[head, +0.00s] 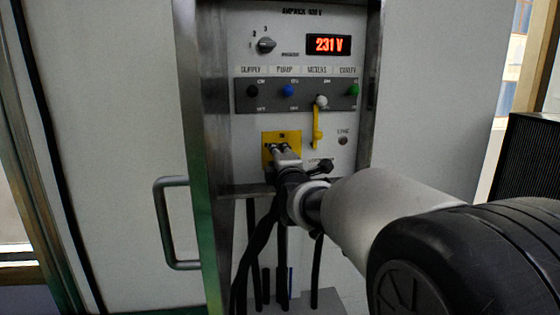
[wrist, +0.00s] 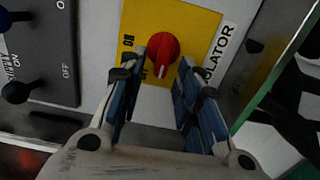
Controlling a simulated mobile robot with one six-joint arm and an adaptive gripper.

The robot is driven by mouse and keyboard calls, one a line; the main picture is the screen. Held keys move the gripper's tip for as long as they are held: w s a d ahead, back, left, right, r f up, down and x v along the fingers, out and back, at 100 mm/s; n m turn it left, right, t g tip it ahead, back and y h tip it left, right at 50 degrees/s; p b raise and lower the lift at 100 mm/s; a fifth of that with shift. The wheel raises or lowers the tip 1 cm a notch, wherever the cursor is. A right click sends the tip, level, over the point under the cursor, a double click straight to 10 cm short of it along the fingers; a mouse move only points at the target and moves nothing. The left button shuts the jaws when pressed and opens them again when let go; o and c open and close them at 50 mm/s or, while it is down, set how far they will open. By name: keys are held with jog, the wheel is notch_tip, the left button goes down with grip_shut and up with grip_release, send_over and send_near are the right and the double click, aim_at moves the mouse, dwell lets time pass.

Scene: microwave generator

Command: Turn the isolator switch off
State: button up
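The isolator switch is a red rotary knob (wrist: 162,49) on a yellow plate (wrist: 188,20), with small ON and OFF lettering beside it and an "ISOLATOR" label along the plate edge. I cannot tell for sure which mark the knob points at. In the head view the yellow plate (head: 267,150) sits low on the panel, and my gripper hides the knob. My gripper (head: 282,149) is in front of the plate. In the wrist view its blue-padded fingers (wrist: 163,68) are apart, one on each side of the knob; contact is not clear.
Right of the plate hang a yellow lever (head: 317,130) and a small black knob (head: 326,166). Above is a grey strip (head: 270,96) with several coloured toggles, a selector (head: 266,45) and a red 231 V display (head: 328,44). A metal frame and door handle (head: 162,222) stand left.

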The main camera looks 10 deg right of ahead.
jog(key=s, duration=1.2)
jog(key=s+f+m+g, duration=0.4)
jog(key=s+f+m, duration=0.2)
jog(key=s, duration=0.5)
jog(key=s+d+f+m+g, duration=0.1)
jog(key=s+f+m+g, duration=0.4)
jog(key=s+f, duration=0.3)
jog(key=s+d+f+m+g, duration=0.1)
jog(key=s+f+m+g, duration=0.3)
jog(key=s, duration=1.1)
notch_tip(320, 180, down, 3)
jog(key=m, duration=0.3)
